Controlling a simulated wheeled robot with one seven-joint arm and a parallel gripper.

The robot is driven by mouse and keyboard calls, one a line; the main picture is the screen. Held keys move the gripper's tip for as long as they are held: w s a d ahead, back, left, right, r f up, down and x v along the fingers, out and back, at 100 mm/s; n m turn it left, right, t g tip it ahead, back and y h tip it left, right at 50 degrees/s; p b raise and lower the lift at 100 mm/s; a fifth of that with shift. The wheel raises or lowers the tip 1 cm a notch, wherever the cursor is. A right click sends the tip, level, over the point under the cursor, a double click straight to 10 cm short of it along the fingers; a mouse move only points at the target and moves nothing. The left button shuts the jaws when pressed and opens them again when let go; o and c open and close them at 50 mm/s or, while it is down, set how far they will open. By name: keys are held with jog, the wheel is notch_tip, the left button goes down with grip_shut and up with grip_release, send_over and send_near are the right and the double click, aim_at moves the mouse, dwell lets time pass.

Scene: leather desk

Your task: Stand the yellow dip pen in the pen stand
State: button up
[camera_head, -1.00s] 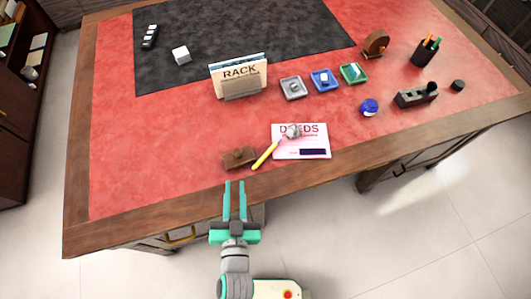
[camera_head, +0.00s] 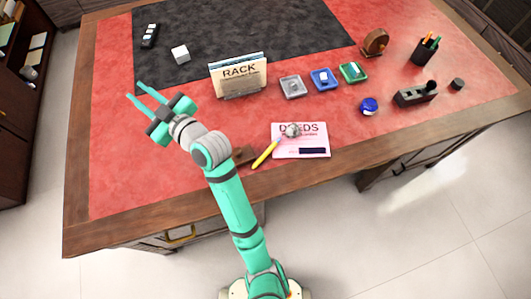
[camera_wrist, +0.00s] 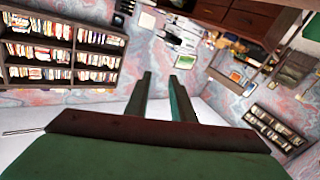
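The yellow dip pen (camera_head: 265,154) lies on the red desk top in the head view, its upper end at the left edge of the white DEEDS sheet (camera_head: 314,143). A dark block with holes (camera_head: 410,98), which looks like the pen stand, sits near the right front edge of the desk. My gripper (camera_head: 142,97) is open and empty above the left part of the desk, far to the left of the pen. In the wrist view my two fingers (camera_wrist: 162,98) are apart with nothing between them.
A grey lump (camera_head: 291,130) lies on the sheet. A RACK letter holder (camera_head: 238,80), small trays (camera_head: 324,79), a blue jar (camera_head: 369,105) and a pencil cup (camera_head: 424,52) stand behind. A brown block (camera_head: 245,155), partly hidden by my arm, lies left of the pen.

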jog(key=a+n+g, duration=0.1)
jog(key=n+g, duration=0.1)
jog(key=n+g+h, duration=1)
jog(key=n+h, duration=0.3)
jog(key=h, duration=0.2)
send_near(266, 153)
jog(key=f, duration=0.3)
jog(key=shift+w+f, duration=0.15)
jog(key=shift+w, duration=0.15)
jog(key=shift+s+d+f, duration=0.1)
jog(key=shift+s+f, duration=0.15)
jog(key=shift+f, duration=1.05)
jog(key=shift+s+d+f, duration=0.1)
jog(key=shift+s+f, duration=0.1)
jog(key=shift+f, duration=1.15)
